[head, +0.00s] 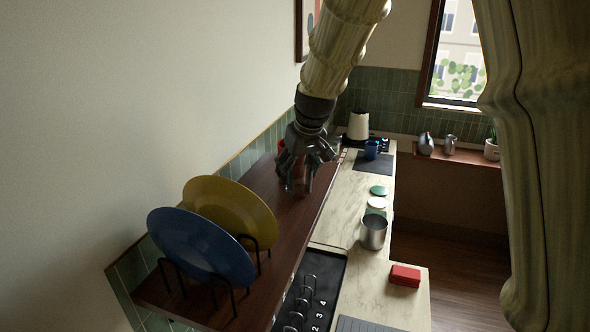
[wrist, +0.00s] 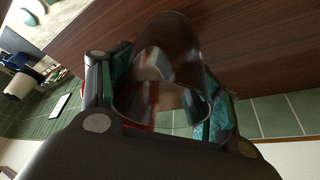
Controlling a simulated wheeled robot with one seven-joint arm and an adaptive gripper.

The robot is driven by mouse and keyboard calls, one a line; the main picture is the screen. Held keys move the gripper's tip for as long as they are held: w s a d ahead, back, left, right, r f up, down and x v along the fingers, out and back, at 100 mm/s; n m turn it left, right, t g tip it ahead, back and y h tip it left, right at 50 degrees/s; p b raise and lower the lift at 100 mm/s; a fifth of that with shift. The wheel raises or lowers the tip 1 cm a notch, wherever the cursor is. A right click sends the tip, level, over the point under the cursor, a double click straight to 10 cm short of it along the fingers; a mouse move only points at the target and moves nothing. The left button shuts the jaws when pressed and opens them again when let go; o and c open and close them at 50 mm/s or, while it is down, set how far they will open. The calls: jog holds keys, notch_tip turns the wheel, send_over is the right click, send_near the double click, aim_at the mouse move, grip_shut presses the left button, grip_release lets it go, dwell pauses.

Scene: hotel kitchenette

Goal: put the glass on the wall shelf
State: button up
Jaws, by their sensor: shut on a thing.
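My gripper (head: 308,158) reaches down over the far part of the dark wooden wall shelf (head: 262,187). It is shut on the clear glass (head: 298,186), which shows below the fingers. In the wrist view the glass (wrist: 165,75) sits between the two fingers of my gripper (wrist: 160,95), with the shelf's brown wood (wrist: 250,45) behind it. I cannot tell whether the base of the glass touches the shelf. The fingers hide part of the glass in the head view.
A blue plate (head: 200,245) and a yellow plate (head: 230,207) stand in black racks on the near shelf. A red item (head: 281,147) is partly hidden behind my gripper. Below, the counter (head: 345,215) holds a metal cup (head: 373,232), a red box (head: 405,275) and a white kettle (head: 358,125).

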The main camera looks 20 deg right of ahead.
jog(key=shift+s+d+f, duration=0.1)
jog(key=shift+s, duration=0.05)
jog(key=shift+s+d+r, duration=0.15)
jog(key=shift+s+r, duration=0.05)
jog(key=shift+s, duration=0.2)
jog(key=shift+d, duration=0.1)
jog(key=shift+w+f, duration=0.15)
jog(key=shift+f, duration=0.1)
jog(key=o, duration=1.6)
jog(key=shift+w, duration=0.1)
jog(key=shift+c, duration=0.2)
jog(key=shift+r, duration=0.1)
